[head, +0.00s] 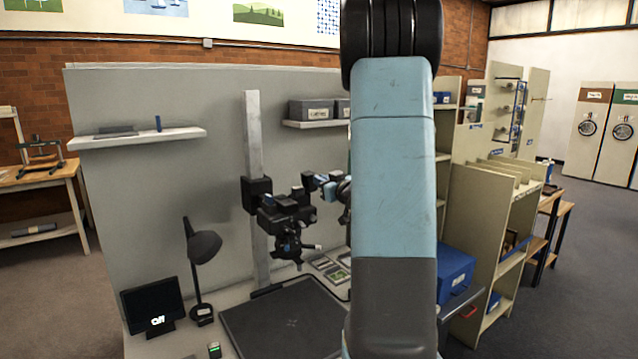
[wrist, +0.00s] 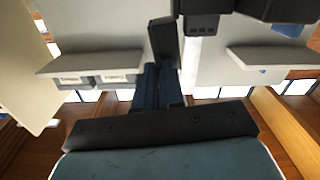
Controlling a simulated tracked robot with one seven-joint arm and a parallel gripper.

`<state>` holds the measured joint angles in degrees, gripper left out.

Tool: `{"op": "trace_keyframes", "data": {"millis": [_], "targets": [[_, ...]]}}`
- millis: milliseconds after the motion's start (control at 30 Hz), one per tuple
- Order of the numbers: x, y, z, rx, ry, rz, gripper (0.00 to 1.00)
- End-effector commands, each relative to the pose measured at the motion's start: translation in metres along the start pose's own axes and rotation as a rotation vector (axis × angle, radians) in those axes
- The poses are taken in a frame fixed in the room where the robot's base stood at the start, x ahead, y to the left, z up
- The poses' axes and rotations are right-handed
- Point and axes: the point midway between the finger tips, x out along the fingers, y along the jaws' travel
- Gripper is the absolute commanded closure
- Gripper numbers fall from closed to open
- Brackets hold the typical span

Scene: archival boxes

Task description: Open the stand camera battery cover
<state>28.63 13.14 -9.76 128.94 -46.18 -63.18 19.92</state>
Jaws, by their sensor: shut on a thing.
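The stand camera (head: 285,208) is a black body mounted on the pale upright column (head: 254,135). My gripper (head: 318,182) is at its upper right side in the head view, partly hidden behind my arm. In the wrist view, the dark blue fingers of my gripper (wrist: 158,68) are close together at a dark flat piece (wrist: 163,40). They look shut on it; it appears to be the battery cover. Black camera parts (wrist: 245,8) show at the top right of the wrist view. Whether the cover stands open cannot be made out clearly.
Below the camera is a dark copy board (head: 285,322). A desk lamp (head: 203,250) and a small screen (head: 152,303) stand to its left. A shelf with grey boxes (head: 311,110) is behind; a blue box (head: 455,270) is at right.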

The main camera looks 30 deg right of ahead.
Motion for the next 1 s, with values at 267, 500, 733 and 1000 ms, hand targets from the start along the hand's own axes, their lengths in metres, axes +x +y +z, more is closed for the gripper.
{"op": "trace_keyframes", "data": {"millis": [267,500,733,1000], "targets": [[-0.001,0.01,0.01,0.219,-0.008,0.001,1.0],[-0.001,0.014,0.014,0.34,-0.008,0.001,1.0],[-0.001,0.016,0.016,0.394,-0.007,0.001,1.0],[-0.001,0.017,0.017,0.404,-0.007,0.001,1.0]]}}
